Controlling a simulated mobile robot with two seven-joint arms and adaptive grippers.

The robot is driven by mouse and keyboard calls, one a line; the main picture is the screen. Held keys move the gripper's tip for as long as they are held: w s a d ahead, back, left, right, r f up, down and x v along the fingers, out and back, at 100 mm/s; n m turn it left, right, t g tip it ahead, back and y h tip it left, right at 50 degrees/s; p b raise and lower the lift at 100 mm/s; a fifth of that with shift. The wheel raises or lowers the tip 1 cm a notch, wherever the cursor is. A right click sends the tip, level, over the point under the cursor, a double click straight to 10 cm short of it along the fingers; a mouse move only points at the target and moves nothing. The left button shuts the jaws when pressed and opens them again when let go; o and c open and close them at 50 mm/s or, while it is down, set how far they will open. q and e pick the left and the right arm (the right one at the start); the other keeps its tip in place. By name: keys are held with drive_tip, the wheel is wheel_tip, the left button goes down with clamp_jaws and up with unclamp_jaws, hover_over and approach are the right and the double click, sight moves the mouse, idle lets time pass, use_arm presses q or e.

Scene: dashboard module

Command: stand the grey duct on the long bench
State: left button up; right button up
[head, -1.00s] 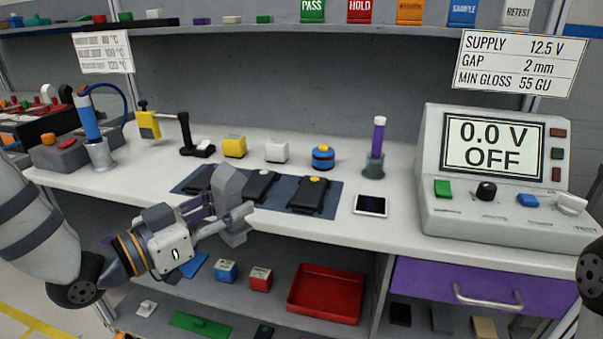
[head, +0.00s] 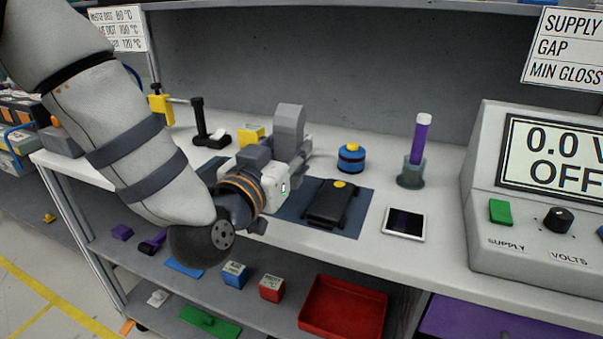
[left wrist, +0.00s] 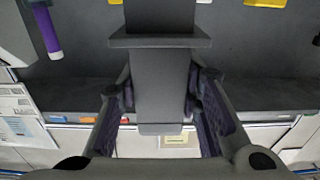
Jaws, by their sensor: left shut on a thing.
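The grey duct (head: 289,122) looks roughly upright over the long bench (head: 388,258). My left gripper (head: 284,152) is shut on it, above the mat area in the head view. The gripper and wrist hide the duct's lower part, so I cannot tell whether it touches the bench. In the left wrist view the duct (left wrist: 160,75) sits between the two fingers, with a wider flange across it. My right gripper is out of view.
A black module (head: 330,204) lies on the blue mat right of my gripper. A blue-and-yellow round part (head: 351,159), a purple tool in a grey holder (head: 411,172) and a tablet (head: 404,224) stand or lie beyond. The power supply (head: 520,225) is at right.

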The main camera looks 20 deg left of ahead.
sight(297, 171)
use_arm(q)
drive_tip(key=shift+w+d+f, duration=0.15)
drive_tip(key=shift+d+f, duration=0.15)
drive_tip(key=shift+f, duration=0.05)
drive_tip(key=f, duration=0.2)
drive_tip(key=f+b, duration=0.1)
drive_tip(key=f, duration=0.1)
drive_tip(key=shift+w+d, duration=0.15)
drive_tip(key=shift+d, duration=0.2)
drive_tip(key=shift+r, duration=0.25)
drive_tip(key=shift+f, duration=0.15)
drive_tip(key=o, duration=1.1)
drive_tip(key=shift+o, duration=0.2)
